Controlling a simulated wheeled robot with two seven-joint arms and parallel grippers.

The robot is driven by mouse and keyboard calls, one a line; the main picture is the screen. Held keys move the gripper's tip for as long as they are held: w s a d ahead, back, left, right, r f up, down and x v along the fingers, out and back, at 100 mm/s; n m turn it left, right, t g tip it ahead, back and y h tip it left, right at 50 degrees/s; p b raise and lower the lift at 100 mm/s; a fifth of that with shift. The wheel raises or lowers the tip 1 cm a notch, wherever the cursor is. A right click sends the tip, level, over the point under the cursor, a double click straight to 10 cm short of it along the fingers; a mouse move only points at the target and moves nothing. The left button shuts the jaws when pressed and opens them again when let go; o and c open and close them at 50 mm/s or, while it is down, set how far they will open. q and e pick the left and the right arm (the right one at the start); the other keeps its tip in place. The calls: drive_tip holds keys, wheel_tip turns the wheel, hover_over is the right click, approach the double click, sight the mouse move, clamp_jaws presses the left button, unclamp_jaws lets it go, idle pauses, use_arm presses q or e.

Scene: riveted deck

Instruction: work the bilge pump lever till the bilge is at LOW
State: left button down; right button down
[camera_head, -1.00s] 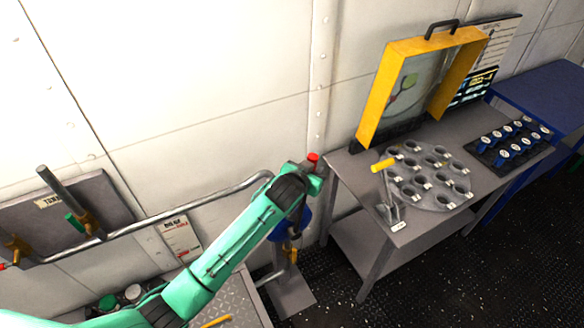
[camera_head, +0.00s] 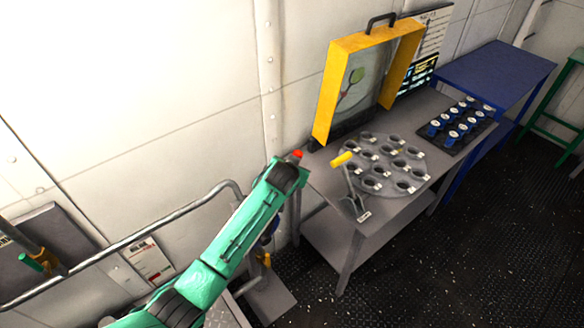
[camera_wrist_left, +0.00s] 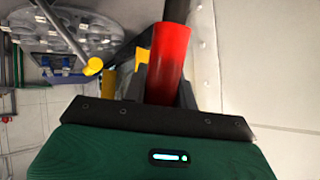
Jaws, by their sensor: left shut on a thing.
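The bilge pump lever's red grip (camera_wrist_left: 168,65) stands between my left fingers in the left wrist view, with a dark rod beyond it. In the head view its red end (camera_head: 297,154) shows just past my left gripper (camera_head: 292,165), which is shut on it. The grip is in front of the left end of the grey table. A blue pump part (camera_head: 267,236) shows below, partly hidden by my green arm. No bilge level reading is legible. My right gripper is not in view.
The grey table (camera_head: 330,225) carries a round plate with holes (camera_head: 385,180), a yellow-handled lever (camera_head: 343,159), a yellow-framed case (camera_head: 340,50) and a rack of blue-bodied items (camera_head: 460,125). A pipe rail (camera_head: 180,212) runs along the wall.

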use_arm(q)
drive_tip(key=c, duration=1.1)
unclamp_jaws()
drive_tip(key=b+v, duration=0.3)
drive_tip(key=v, duration=1)
drive_tip(key=shift+s+r, duration=0.25)
drive_tip(key=shift+s, duration=0.05)
